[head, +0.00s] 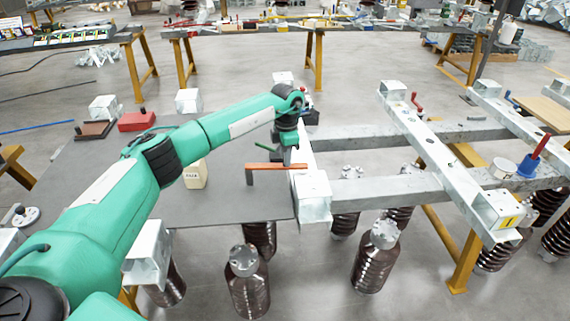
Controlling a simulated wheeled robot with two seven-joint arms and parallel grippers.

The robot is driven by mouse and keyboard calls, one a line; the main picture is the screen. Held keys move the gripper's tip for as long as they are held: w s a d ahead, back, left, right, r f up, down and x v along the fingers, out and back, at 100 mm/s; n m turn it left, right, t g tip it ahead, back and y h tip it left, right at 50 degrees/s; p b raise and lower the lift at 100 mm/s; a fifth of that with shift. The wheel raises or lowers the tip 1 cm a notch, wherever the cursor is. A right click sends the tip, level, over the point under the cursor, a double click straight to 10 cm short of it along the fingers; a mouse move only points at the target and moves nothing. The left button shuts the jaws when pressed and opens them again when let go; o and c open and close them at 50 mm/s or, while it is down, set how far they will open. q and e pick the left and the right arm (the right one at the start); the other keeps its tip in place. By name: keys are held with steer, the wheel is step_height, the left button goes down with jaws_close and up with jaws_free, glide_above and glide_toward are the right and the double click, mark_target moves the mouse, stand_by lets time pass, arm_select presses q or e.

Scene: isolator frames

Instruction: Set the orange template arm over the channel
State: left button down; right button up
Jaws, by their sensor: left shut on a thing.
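The orange template arm (275,166) is a thin orange bar with a dark piece hanging down at its left end. Its right end lies over the near part of a pale galvanized channel (312,190); I cannot tell whether they touch. My left gripper (294,153) is at the channel, directly above and behind the bar, and is shut on the template arm. Its fingertips are small and partly hidden by the wrist. My right gripper is not in view.
A grey table top (235,205) lies left of the channel, with a cream block (195,175) and a red box (136,121) on it. Steel beams (390,190) run right. A red-handled tool (541,146) stands far right. Brown ribbed insulators (376,262) stand below.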

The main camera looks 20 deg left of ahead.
arm_select(q)
steer(key=shift+w+a+n, duration=0.3)
steer(key=shift+w+n, duration=0.3)
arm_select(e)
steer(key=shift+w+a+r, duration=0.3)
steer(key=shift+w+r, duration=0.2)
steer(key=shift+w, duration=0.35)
arm_select(q)
steer(key=shift+r, duration=0.1)
steer(key=c, duration=1.3)
jaws_free()
step_height(320, 180, up, 14)
steer(key=b, duration=0.2)
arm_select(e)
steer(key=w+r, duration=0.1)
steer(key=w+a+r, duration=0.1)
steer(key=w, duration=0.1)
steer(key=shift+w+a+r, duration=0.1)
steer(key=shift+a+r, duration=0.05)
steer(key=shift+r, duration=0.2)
arm_select(q)
steer(key=shift+f, duration=0.2)
